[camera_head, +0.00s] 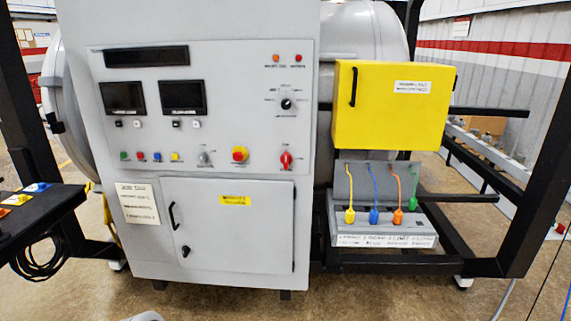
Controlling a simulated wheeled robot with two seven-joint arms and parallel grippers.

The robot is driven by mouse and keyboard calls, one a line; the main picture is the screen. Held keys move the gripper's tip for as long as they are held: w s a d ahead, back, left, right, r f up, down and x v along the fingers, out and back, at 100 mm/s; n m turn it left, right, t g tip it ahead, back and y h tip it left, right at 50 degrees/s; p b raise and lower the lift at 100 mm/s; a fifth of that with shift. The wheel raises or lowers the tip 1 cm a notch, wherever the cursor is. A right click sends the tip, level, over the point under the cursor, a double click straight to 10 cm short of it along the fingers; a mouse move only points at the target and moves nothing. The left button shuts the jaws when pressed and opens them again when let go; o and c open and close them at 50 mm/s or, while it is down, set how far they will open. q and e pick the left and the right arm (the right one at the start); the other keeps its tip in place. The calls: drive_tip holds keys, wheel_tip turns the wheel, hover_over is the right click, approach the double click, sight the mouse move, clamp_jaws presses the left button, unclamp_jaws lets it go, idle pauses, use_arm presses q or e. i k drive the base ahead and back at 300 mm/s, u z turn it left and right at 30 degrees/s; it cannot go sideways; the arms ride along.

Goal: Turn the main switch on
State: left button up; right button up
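The grey control cabinet (258,100) of the furnace stands upright in front of me. A red rotary switch (286,160) sits at the lower right of its panel; its label is too small to read. A black dial knob (287,104) sits higher at the right. I cannot tell from the labels which one is the main switch. Both displays (183,98) are dark. Neither of my grippers shows in view.
A dark table (40,208) with coloured blocks stands at the left. The floor before the cabinet is mostly clear.

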sight(287, 159)
drive_tip(key=u, duration=0.4)
drive_tip(key=i, duration=1.1)
drive_tip(key=u, duration=0.15)
